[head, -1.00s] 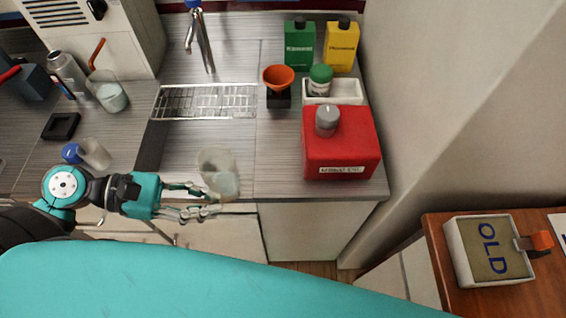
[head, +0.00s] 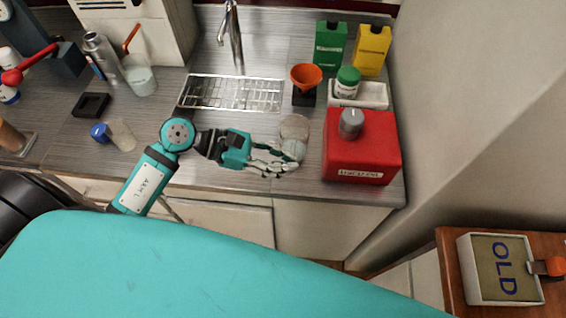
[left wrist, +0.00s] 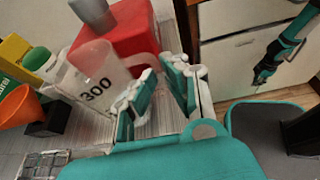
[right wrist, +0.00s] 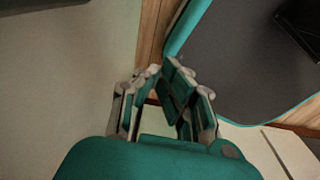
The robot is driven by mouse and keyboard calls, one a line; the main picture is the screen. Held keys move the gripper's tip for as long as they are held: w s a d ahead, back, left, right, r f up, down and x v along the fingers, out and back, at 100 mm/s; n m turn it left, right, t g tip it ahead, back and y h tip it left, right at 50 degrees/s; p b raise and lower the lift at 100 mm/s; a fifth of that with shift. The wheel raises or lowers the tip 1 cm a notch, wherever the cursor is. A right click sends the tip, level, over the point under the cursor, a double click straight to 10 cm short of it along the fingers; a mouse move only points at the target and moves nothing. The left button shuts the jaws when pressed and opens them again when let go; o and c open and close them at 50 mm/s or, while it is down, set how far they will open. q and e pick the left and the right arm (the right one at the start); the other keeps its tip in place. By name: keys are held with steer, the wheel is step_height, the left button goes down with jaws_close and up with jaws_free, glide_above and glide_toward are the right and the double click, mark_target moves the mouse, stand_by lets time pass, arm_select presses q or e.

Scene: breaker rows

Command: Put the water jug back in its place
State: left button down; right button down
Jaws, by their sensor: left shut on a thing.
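A clear jug (head: 294,128) marked 300 is at the counter's front, left of the red canister. It also shows in the left wrist view (left wrist: 98,80), its handle side toward the fingers. My left gripper (head: 290,162) is shut on the jug at its near side; the exact grip point is partly hidden by the fingers. I cannot tell whether the jug's base touches the counter.
The red canister (head: 350,155) stands close right of the jug. Behind are an orange funnel (head: 306,76), a white tray (head: 372,95) and green and yellow bottles. Left are a sink grate (head: 232,92), a beaker (head: 140,78), a blue-capped bottle (head: 120,136) and a black square holder (head: 92,104).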

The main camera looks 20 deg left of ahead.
arm_select(q)
steer(key=shift+f, duration=0.4)
steer(key=shift+f, duration=0.1)
steer(key=shift+f, duration=0.1)
steer(key=c, duration=1.4)
jaws_free()
steer(key=v, duration=1.2)
steer(key=shift+r+b, duration=0.2)
steer(key=shift+b, duration=0.1)
